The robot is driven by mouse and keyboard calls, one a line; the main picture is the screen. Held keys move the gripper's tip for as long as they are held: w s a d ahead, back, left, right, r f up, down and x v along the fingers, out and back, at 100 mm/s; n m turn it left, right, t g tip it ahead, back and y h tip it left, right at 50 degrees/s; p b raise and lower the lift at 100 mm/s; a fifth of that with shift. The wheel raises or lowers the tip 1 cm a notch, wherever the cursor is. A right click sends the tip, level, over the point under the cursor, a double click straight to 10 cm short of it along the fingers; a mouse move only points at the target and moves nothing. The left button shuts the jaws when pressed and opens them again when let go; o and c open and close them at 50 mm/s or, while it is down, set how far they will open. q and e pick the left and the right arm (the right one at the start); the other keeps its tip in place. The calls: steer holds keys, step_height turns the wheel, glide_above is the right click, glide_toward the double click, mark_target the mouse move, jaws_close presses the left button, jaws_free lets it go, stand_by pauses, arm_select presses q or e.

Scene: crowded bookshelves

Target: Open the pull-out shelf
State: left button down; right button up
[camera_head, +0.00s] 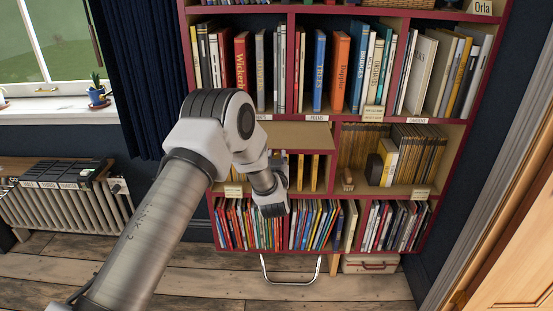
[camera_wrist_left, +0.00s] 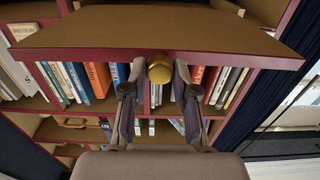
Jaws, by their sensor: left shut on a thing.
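The pull-out shelf (camera_head: 303,136) is a flat brown board in the middle of the red bookcase, left of the central upright. In the left wrist view, which looks upside down, its brown face (camera_wrist_left: 160,35) and red front edge show close up, overlapping the uprights behind. It looks at least partly out; how far is unclear. A round brass knob (camera_wrist_left: 160,74) sits mid-edge. My left gripper (camera_wrist_left: 159,82) has a finger on each side of the knob and is shut on it. In the head view my wrist hides this contact. My right gripper is not in view.
Full book rows stand above (camera_head: 319,72) and below (camera_head: 380,225) the pull-out shelf. A bay of books (camera_head: 415,150) is to its right. A metal loop handle (camera_head: 291,281) shows below the bookcase. A radiator (camera_head: 65,205) stands left, a wooden door (camera_head: 520,240) right.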

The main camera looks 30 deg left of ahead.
arm_select(q)
steer(key=c, duration=0.9)
jaws_free()
steer(key=shift+f, duration=0.15)
steer(key=v, duration=1.2)
steer(key=shift+a, duration=0.1)
steer(key=s+d+f+m+g+h, duration=0.25)
steer(key=s+f, duration=0.35)
steer(key=f, duration=0.4)
steer(key=s+d+f+m+g+h, duration=0.1)
steer(key=s+d+f+g+h, duration=0.2)
steer(key=s+f, duration=0.55)
steer(key=s+d+f+g+h, duration=0.1)
steer(key=s+d+f+g, duration=0.1)
steer(key=s, duration=0.5)
steer(key=s+d+f+m+g+h, duration=0.1)
steer(key=s+d+f+g+h, duration=0.1)
steer(key=s, duration=0.5)
steer(key=s+d+f+m+g+h, duration=0.1)
steer(key=s+d+f+g, duration=0.2)
steer(key=s+f+g, duration=0.3)
steer(key=shift+s+d+f+m, duration=0.15)
steer(key=shift+s+f, duration=0.1)
steer(key=shift+s, duration=0.15)
steer(key=shift+s+d+f+m, duration=0.1)
steer(key=shift+s+d+f, duration=0.1)
steer(key=shift+s, duration=0.25)
